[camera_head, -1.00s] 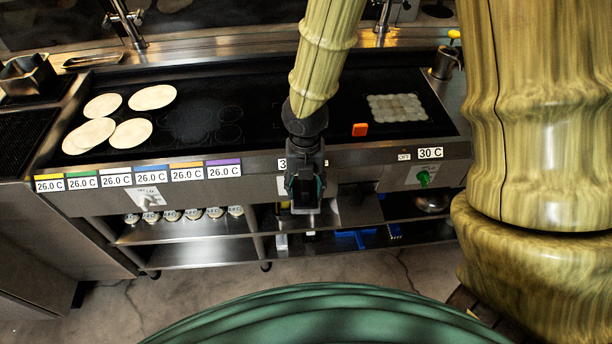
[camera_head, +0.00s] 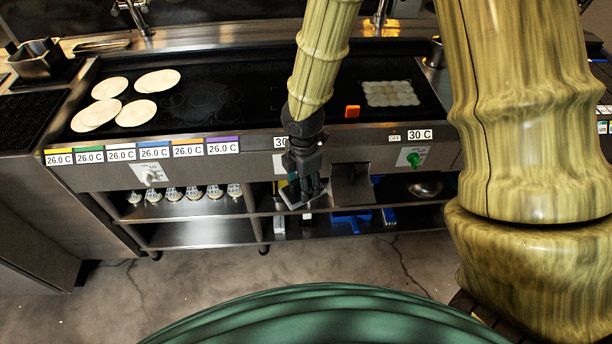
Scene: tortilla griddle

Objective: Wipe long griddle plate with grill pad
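The long black griddle plate (camera_head: 250,97) runs across the counter, with tortillas at its left and a patch of pale round pieces at its right. A small orange block (camera_head: 352,111) stands on its front right part; I cannot tell if it is the grill pad. My gripper (camera_head: 303,184) hangs in front of the griddle's front panel, below the plate edge, pointing down toward the shelf. A flat grey piece (camera_head: 304,196) shows at its fingertips; whether it is held or lies behind is unclear. The finger gap is too small and dark to judge.
Tortillas (camera_head: 136,113) cover the left end; the plate's middle is clear. A metal container (camera_head: 40,59) stands at the left.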

